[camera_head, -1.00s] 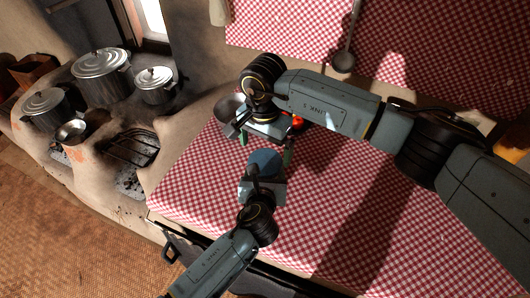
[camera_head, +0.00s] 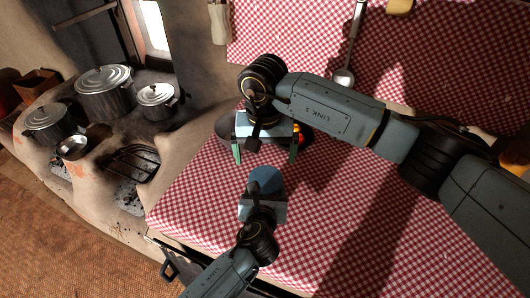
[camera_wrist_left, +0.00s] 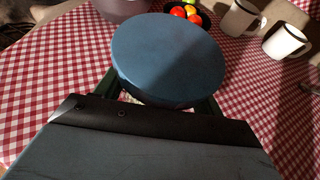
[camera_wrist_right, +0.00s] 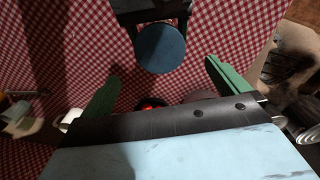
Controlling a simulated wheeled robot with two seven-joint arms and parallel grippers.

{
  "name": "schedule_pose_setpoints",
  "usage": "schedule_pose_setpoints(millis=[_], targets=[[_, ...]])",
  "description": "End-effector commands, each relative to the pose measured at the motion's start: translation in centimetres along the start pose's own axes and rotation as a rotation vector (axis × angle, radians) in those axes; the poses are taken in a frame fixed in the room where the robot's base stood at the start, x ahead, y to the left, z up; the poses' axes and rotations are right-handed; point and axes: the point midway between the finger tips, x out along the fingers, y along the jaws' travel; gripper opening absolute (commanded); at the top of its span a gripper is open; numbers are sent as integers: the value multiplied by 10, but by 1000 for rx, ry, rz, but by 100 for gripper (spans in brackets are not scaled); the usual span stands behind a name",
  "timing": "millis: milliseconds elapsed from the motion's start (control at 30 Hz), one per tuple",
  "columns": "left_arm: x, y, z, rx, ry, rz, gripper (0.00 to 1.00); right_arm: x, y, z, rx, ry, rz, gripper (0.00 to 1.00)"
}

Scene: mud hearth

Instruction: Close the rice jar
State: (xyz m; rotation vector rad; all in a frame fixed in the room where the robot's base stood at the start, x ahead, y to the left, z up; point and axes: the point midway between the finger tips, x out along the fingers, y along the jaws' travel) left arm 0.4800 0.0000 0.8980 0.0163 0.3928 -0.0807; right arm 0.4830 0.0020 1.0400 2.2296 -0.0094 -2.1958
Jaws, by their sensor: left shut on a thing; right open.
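The rice jar shows as a round blue lid (camera_head: 265,181) from above; its body is mostly hidden under the lid. My left gripper (camera_head: 264,196) is shut on the jar below the lid, with the green fingers on either side. In the left wrist view the lid (camera_wrist_left: 167,58) fills the middle and looks flat on top; whether it is seated tightly, I cannot tell. My right gripper (camera_head: 266,150) is open and empty, pointing down just beyond the lid. In the right wrist view the lid (camera_wrist_right: 160,47) lies ahead of its spread fingers, apart from them.
A dark bowl of red and yellow round things (camera_wrist_left: 186,12) and a grey pot (camera_wrist_left: 122,8) stand beyond the jar. Two white mugs (camera_wrist_left: 284,39) stand at right. The mud stove with lidded pots (camera_head: 104,90) is left.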

Motion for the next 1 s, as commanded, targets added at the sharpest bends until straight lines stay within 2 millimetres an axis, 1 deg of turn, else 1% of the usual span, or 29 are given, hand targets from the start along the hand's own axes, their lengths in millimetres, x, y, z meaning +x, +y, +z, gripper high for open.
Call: schedule_pose_setpoints(millis=[233,333,467,700,833,1000], targets=[[0,0,2,-1,-3,-1,5,1,0,0,3,0,0,100],[0,0,2,-1,-3,-1,5,7,0,0,4,-2,1,100],[0,0,2,-1,-3,-1,5,23,0,1,6,-4,0,100],[0,0,2,-1,-3,-1,5,60,0,1,6,-4,0,100],[0,0,2,-1,-3,-1,5,74,0,0,6,-2,0,100],[0,0,2,-1,-3,-1,5,80,0,0,4,0,0,100]])
